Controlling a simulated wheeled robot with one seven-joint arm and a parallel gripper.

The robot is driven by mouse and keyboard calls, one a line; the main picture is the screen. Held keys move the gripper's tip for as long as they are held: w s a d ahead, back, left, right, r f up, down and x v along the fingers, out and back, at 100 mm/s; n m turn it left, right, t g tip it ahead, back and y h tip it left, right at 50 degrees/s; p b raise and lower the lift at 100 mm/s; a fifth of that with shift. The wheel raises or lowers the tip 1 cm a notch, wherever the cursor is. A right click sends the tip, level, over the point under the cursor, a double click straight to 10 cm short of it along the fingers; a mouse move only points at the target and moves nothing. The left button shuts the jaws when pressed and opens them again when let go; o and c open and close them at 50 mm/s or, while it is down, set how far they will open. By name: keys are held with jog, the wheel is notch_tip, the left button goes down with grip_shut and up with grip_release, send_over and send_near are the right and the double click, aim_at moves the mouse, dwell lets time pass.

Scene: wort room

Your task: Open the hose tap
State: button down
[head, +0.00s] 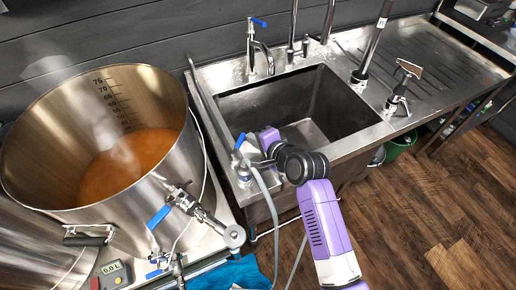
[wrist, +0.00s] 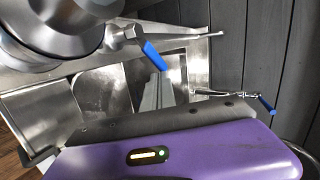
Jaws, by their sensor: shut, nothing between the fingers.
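The hose tap (head: 244,172) stands on the steel ledge at the near left corner of the sink, with a grey hose running down from it. Its blue lever (head: 240,141) points up in the head view. A blue lever on a metal stem (wrist: 153,55) also shows close up in the wrist view. My purple gripper (head: 267,139) is just right of the tap, over the sink's left edge. It is shut and empty; its fingertips are hard to make out, and I cannot tell whether it touches the lever. The purple housing of my gripper (wrist: 180,152) fills the bottom of the wrist view.
The steel sink (head: 345,100) lies behind my gripper. A faucet with a blue lever (head: 259,22) stands at its back. A large steel kettle (head: 165,190) of brown liquid, with blue-levered valves (head: 158,217), stands left, close to the tap. The draining board (head: 430,55) is mostly clear.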

jog(key=shift+w+a+f+b, duration=0.1)
jog(key=shift+w+a+b, duration=0.25)
jog(key=shift+w+a, duration=0.7)
jog(key=shift+w+a+n+g+y, duration=0.15)
jog(key=shift+n+g+y, duration=0.15)
jog(key=shift+n+y, duration=0.15)
jog(key=shift+w+a+n+g+y+b, duration=0.2)
jog(key=shift+a+n+g+y+b, duration=0.5)
jog(key=shift+n, duration=0.35)
jog(key=shift+a, duration=0.35)
jog(key=shift+b, duration=0.3)
jog(key=shift+w, duration=0.1)
